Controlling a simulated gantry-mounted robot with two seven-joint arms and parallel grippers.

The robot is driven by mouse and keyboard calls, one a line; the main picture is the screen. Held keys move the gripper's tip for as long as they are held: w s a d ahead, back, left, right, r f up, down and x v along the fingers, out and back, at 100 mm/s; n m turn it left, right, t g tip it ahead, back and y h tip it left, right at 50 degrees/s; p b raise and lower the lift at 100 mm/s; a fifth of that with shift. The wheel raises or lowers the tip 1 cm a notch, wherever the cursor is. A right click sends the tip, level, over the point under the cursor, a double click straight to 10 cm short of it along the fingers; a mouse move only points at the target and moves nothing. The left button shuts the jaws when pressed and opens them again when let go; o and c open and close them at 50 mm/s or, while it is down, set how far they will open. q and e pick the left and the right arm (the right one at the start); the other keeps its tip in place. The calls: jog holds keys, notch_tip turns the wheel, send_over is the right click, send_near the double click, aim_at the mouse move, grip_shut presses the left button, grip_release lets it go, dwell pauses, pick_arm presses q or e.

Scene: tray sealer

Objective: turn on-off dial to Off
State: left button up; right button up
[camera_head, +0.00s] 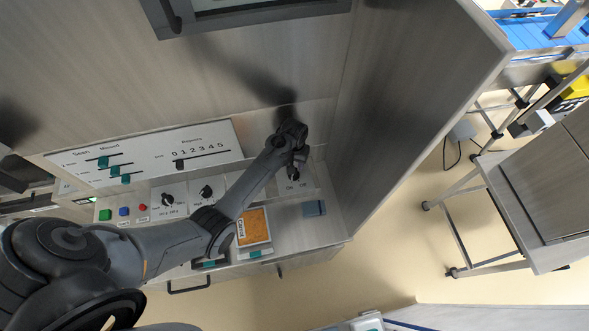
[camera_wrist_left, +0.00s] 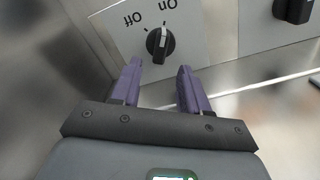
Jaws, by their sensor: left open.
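The on-off dial (camera_wrist_left: 160,45) is a black knob with a white pointer line on a pale plate marked On and Off. It shows upside down in the left wrist view, with its pointer line towards the On mark. The head view shows the dial (camera_head: 293,174) at the right end of the control panel, partly hidden by my arm. My left gripper (camera_wrist_left: 160,65) is open, its two purple fingers short of the knob on either side. In the head view my left gripper (camera_head: 299,157) is just above the dial. My right gripper is not in view.
Another black knob (camera_wrist_left: 294,8) sits beside the dial plate. The panel has more dials (camera_head: 206,192), sliders (camera_head: 103,162) and coloured buttons (camera_head: 105,214). A grey side wall (camera_head: 405,110) stands close to the right of the gripper. An orange pack (camera_head: 254,226) lies in front.

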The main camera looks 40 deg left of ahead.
pick_arm(q)
jog(key=shift+f+b, duration=0.4)
jog(key=shift+f, duration=2.3)
grip_shut()
